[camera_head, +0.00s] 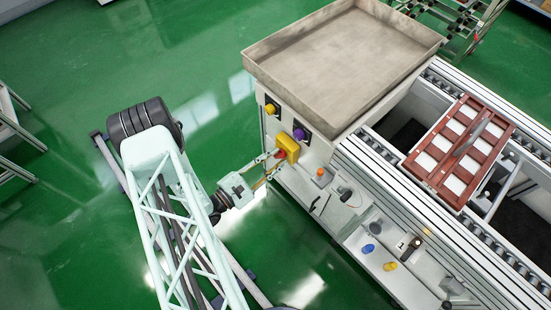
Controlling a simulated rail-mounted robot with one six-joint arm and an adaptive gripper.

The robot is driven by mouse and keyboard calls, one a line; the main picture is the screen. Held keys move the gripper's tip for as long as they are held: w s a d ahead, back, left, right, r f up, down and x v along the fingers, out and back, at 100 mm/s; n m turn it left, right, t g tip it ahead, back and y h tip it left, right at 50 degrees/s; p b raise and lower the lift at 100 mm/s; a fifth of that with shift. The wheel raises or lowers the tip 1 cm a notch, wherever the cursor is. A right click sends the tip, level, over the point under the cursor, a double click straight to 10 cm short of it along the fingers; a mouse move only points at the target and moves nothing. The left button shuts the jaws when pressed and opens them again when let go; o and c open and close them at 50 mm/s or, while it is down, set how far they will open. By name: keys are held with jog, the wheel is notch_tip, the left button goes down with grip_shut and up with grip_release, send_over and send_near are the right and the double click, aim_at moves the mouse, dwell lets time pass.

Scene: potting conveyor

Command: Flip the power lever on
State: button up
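The control side of the white conveyor cabinet (325,185) carries several coloured controls. A yellow block with a red part (289,147) sits on its upper left; I cannot tell for sure whether this is the power lever, or which way a lever is set. My gripper (276,160) reaches in from the left. Its two fingers are spread apart, with the tips close to the red part. I cannot tell whether they touch it. The fingertips are small and partly overlap the cabinet in this view.
A yellow knob (270,108) and a purple knob (299,134) are close above. An orange button (320,173), blue button (368,248) and yellow button (390,266) sit lower on the panel. A large grey tray (345,50) overhangs the cabinet. Green floor (60,120) is open at left.

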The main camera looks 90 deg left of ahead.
jog(key=shift+s+d, duration=0.1)
jog(key=v, duration=1.1)
jog(key=shift+s+d, duration=0.25)
jog(key=shift+w, duration=0.1)
dwell(1.0)
